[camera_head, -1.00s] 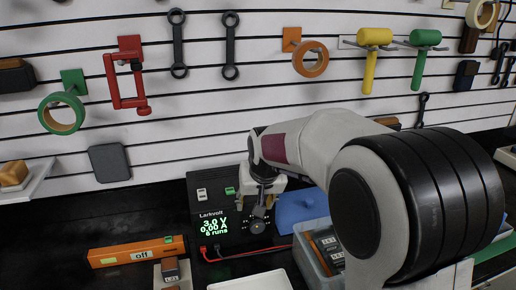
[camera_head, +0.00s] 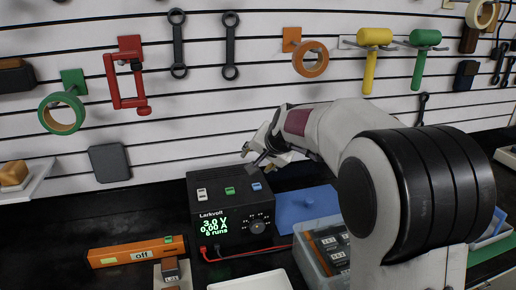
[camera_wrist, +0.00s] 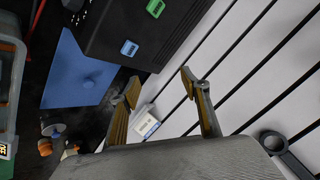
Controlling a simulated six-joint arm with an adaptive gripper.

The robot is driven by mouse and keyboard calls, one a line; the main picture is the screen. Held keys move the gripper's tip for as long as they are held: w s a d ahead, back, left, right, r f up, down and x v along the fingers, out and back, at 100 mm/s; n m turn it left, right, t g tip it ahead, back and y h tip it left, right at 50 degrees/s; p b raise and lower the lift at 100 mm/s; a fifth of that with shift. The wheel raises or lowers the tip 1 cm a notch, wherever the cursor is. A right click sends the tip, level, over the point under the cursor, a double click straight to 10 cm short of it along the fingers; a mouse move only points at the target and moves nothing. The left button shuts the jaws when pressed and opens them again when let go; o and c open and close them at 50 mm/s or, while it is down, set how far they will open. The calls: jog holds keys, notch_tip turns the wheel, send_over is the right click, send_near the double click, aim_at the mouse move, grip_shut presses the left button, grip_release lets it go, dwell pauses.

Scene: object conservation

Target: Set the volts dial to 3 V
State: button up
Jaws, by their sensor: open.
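The black Larkvolt power supply (camera_head: 232,203) stands on the dark bench, its green display (camera_head: 214,226) reading 3.0 V, 0.00 A and 6 runs. The volts dial (camera_head: 257,228) is the round dark knob right of the display, with pale marks around it. My gripper (camera_head: 258,165) is open and raised above and behind the supply's top, apart from the dial. In the wrist view my gripper (camera_wrist: 160,88) shows two spread fingers with nothing held between them. The supply's top (camera_wrist: 135,30) also shows there; the dial is not clearly visible in that view.
A blue sheet (camera_head: 304,207) with a raised knob lies right of the supply. A bin of dark packs (camera_head: 322,255) stands at the front right. An orange bar marked "off" (camera_head: 110,254) lies left. Red and black leads run from the supply's front. The pegboard wall is close behind.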

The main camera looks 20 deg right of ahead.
jog(key=shift+f, duration=0.85)
jog(key=shift+r, duration=2.7)
